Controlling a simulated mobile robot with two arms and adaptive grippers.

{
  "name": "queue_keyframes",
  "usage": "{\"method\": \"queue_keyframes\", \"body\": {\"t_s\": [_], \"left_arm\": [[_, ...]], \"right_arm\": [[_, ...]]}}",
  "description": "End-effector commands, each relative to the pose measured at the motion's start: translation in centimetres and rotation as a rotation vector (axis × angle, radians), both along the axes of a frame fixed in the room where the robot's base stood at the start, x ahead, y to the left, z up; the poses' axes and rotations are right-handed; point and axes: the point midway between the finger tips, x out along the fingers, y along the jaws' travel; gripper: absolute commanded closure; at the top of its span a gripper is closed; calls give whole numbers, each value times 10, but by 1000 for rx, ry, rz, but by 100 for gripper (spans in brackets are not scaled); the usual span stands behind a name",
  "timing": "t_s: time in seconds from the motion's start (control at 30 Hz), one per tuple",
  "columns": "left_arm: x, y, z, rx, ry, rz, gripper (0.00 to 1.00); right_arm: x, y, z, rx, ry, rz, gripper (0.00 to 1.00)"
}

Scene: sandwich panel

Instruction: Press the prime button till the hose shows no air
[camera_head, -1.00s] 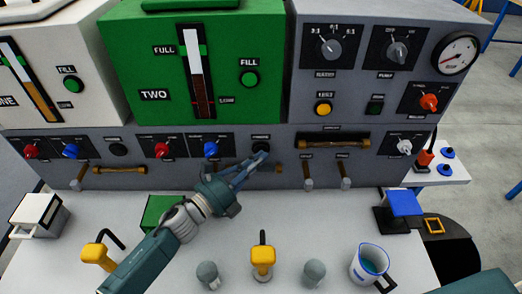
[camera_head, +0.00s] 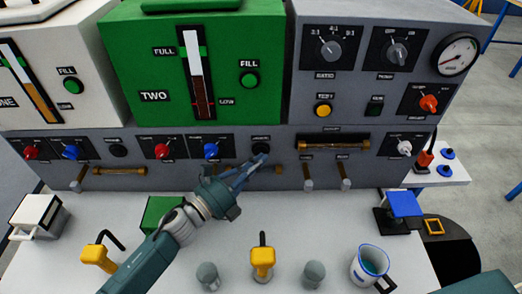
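A round black button (camera_head: 261,147) sits on the grey lower panel below the green unit, under a small label too blurred to read; I take it as the prime button. My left gripper (camera_head: 261,159) has its narrow fingers together, with the tips at the lower edge of this button. I cannot tell whether they touch it or press it in. A brass-coloured hose (camera_head: 278,169) runs behind the fingers and is mostly hidden; whether it holds air cannot be seen. My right gripper is not in view.
A similar black button (camera_head: 118,150) and brass hose (camera_head: 120,170) are at the left. Red and blue knobs line the panel. A yellow-handled tool (camera_head: 262,258), a mug (camera_head: 369,264) and a blue-topped block (camera_head: 404,204) stand on the bench.

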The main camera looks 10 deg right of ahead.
Motion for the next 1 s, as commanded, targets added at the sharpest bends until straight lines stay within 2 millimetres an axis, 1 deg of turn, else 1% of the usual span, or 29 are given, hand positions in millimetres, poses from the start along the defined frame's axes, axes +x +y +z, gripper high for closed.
{"method": "queue_keyframes", "body": {"t_s": [0.1,0.43,0.8,1.0], "left_arm": [[-4,1,0,0,1,1,100],[-7,1,-1,1,2,0,100],[-42,8,-1,1,3,0,100],[-53,11,-1,1,2,0,100]], "right_arm": [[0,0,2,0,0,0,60],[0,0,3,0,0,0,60],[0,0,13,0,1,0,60],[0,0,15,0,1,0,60]]}}
